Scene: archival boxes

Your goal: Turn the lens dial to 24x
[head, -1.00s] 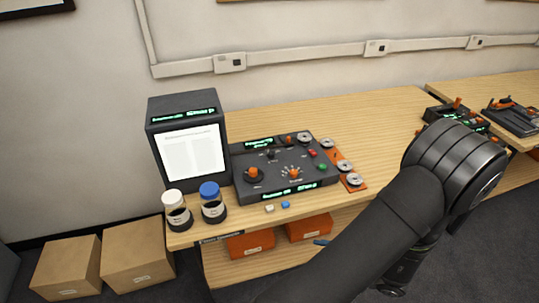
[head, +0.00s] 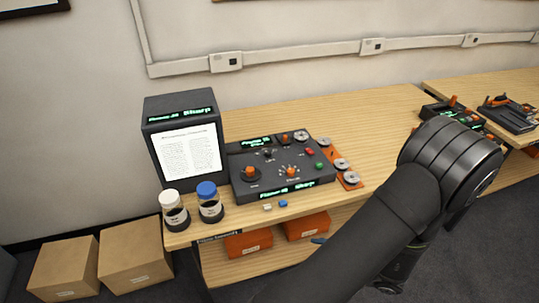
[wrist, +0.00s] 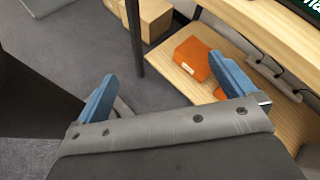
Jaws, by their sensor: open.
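The dark control console (head: 241,197) lies on the wooden bench in the head view, with several orange-topped knobs. One orange knob (head: 291,171) sits front centre with marks fanned around it; another (head: 249,173) sits at the left. The small labels are unreadable, so I cannot tell which is the lens dial or its setting. The reader screen (head: 187,150) shows a page of text, with a green readout ending in "Sharp". In the wrist view my gripper (wrist: 164,88) is open and empty, its blue fingers wide apart, below the bench top and away from the console.
Two capped jars, white (head: 173,210) and blue (head: 210,202), stand at the console's front left. Metal reels (head: 341,164) lie on an orange strip at its right. Orange boxes (head: 248,244) sit on the lower shelf. The bench top (head: 370,125) right of the console is clear.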

